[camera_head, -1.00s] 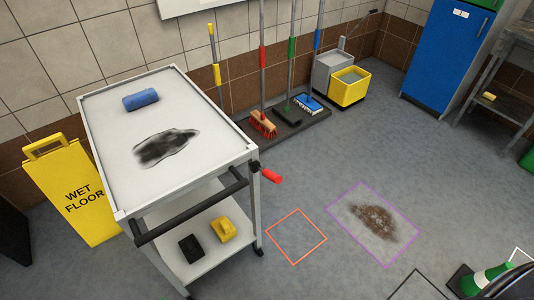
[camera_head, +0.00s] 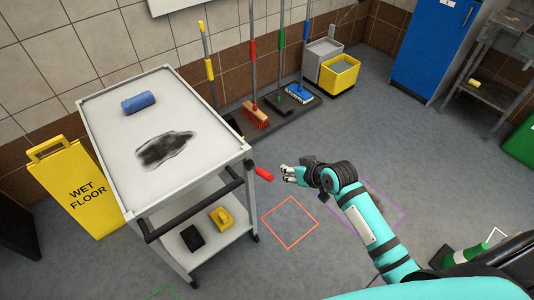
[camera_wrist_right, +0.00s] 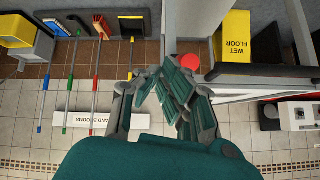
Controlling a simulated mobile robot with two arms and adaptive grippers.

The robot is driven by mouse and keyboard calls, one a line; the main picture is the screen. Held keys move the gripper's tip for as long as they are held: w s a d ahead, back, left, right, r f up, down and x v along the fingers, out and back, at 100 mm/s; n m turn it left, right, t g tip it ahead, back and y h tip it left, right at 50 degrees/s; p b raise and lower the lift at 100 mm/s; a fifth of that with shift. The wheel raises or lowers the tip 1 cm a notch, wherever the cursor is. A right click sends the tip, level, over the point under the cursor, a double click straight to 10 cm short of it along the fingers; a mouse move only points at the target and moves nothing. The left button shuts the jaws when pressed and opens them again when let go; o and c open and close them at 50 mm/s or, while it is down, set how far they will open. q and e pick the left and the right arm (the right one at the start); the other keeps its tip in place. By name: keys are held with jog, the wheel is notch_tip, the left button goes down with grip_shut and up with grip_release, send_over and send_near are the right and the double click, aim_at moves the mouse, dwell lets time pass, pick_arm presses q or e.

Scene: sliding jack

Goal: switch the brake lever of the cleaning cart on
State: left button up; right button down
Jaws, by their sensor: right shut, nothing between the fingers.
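The cleaning cart (camera_head: 205,187) is white, with a black push bar at its near end. Its brake lever (camera_head: 264,174) has a red grip on a black pivot at the cart's right corner post, and it sticks out to the right, tilted slightly down. My right gripper (camera_head: 287,174) is shut and empty, just right of the red grip with a small gap. In the right wrist view, the grip's round red end (camera_wrist_right: 190,61) shows just beyond my shut fingers (camera_wrist_right: 172,82). My left gripper is not in view.
A blue roll (camera_head: 141,102) and a dark stain lie on the cart's top. A yellow wet-floor sign (camera_head: 78,190) stands left. Brooms and a yellow bucket (camera_head: 340,73) stand along the back wall. An orange floor square (camera_head: 291,247) lies beside the cart; the floor around it is clear.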

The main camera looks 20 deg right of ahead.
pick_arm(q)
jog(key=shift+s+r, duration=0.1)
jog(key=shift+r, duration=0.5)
pick_arm(e)
notch_tip(320, 180, up, 9)
jog(key=a+y, duration=0.1)
jog(key=shift+w+a+n+t, duration=0.25)
jog(key=shift+a+n+t, duration=0.05)
jog(key=shift+n+t, duration=0.1)
jog(key=p, duration=0.2)
send_over(258, 171)
jog(key=d, duration=0.3)
notch_tip(258, 171, down, 8)
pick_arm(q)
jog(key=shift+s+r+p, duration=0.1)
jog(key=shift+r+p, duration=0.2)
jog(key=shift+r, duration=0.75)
pick_arm(e)
jog(key=shift+s+a+f, duration=0.15)
jog(key=shift+s+f, duration=0.4)
jog(key=shift+f, duration=0.35)
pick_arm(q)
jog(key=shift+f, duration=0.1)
pick_arm(e)
jog(key=shift+f, duration=0.1)
